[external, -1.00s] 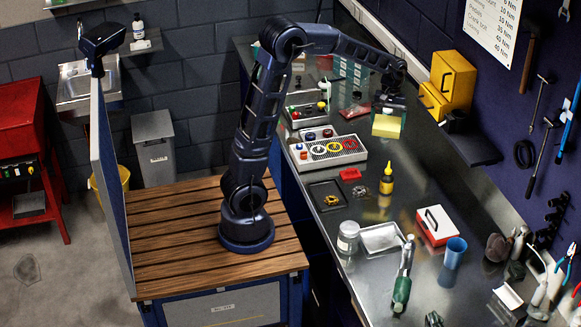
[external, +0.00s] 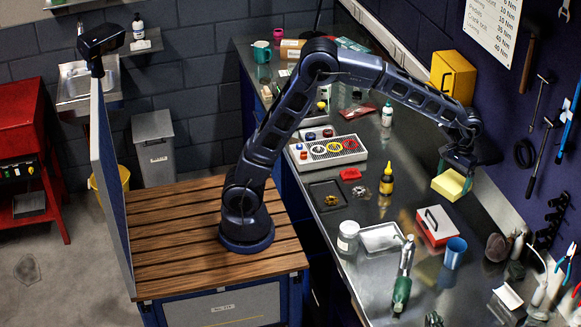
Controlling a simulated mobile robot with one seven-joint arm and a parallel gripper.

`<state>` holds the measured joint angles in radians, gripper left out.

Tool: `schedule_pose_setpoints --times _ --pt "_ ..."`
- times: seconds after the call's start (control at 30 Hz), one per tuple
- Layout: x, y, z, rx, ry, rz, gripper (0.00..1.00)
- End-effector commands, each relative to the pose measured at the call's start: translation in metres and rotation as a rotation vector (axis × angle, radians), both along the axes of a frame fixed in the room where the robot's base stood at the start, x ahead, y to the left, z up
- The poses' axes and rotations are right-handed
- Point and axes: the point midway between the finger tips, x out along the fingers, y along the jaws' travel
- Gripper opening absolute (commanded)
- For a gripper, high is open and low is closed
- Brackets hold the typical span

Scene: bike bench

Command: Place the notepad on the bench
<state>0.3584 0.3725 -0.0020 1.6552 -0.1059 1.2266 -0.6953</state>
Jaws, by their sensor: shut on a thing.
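The notepad (external: 449,185) is a small pale-yellow block in the external view. My gripper (external: 456,166) is shut on it from above. It is tilted and appears to be held above the bench, at the back right near the wall; the exact gap below it is hard to judge. The bench (external: 408,192) is a long steel worktop running along the wall. The gripper's fingers are small and partly hidden by the wrist.
A red-and-white box (external: 436,226) and a blue cup (external: 455,253) stand in front of the notepad. A yellow bottle (external: 387,180) stands to its left. A yellow cabinet (external: 452,76) is on the wall behind. Bare steel lies between the bottle and notepad.

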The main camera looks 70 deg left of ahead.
Motion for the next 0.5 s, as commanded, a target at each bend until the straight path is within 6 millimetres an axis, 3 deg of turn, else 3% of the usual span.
schedule_pose_setpoints --times 0.03,0.1,0.5 --pt "0.0 -0.025 0.0 0.0 0.001 -0.032 0.61" --pt "-0.002 -0.057 0.0 -0.001 0.001 -0.072 0.61" --pt "-0.036 -0.225 0.006 -0.001 0.0 -0.281 0.61"
